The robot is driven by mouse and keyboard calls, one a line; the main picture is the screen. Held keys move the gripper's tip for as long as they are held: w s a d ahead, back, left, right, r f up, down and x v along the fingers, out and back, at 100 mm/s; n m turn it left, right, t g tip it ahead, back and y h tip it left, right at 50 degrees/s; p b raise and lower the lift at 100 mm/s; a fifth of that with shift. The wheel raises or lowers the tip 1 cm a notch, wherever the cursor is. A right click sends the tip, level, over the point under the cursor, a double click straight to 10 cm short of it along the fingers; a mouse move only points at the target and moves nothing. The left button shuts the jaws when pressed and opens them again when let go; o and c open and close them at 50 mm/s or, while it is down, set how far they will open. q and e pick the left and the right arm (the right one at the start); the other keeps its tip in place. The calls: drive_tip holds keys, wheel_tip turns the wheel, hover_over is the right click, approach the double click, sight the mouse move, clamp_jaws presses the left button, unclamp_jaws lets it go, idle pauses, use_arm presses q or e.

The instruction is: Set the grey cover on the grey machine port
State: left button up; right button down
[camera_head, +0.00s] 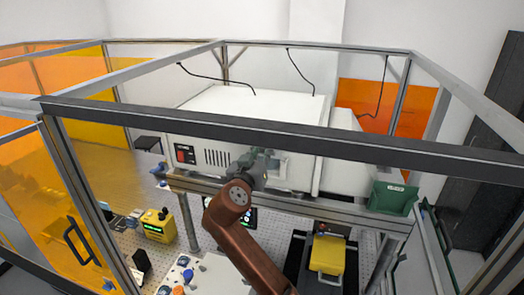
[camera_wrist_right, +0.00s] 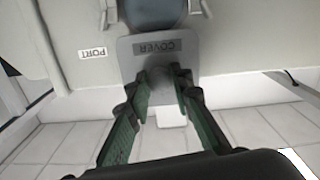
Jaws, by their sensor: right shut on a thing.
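The grey cover (camera_wrist_right: 160,46), a flat plate with a dark "COVER" label upside down, is in the right wrist view. My right gripper (camera_wrist_right: 166,78) is shut on the cover's handle between its green-lined fingers. The grey machine port (camera_wrist_right: 158,12) shows as a dark recess at the top of that view, between two pale brackets. The cover is right beside the port's near edge; I cannot tell whether they touch. In the head view, my right gripper (camera_head: 262,160) is at the white machine's front face, hiding much of the cover and port. My left gripper is not in view.
A white machine (camera_head: 250,105) stands inside a metal frame (camera_head: 250,130) whose dark front beam crosses above my right gripper. A "PORT" label (camera_wrist_right: 93,53) is beside the port. A green bin (camera_head: 392,197), a yellow device (camera_head: 158,227) and a yellow block (camera_head: 327,255) are around the bench.

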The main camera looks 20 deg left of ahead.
drive_tip(key=shift+w, duration=0.4)
drive_tip(key=shift+w+f, duration=0.1)
drive_tip(key=shift+w, duration=0.1)
drive_tip(key=shift+w, duration=0.35)
drive_tip(key=shift+w, duration=0.25)
wheel_tip(320, 180, down, 7)
drive_tip(key=b, duration=0.5)
drive_tip(key=shift+b, duration=0.4)
idle(5.6)
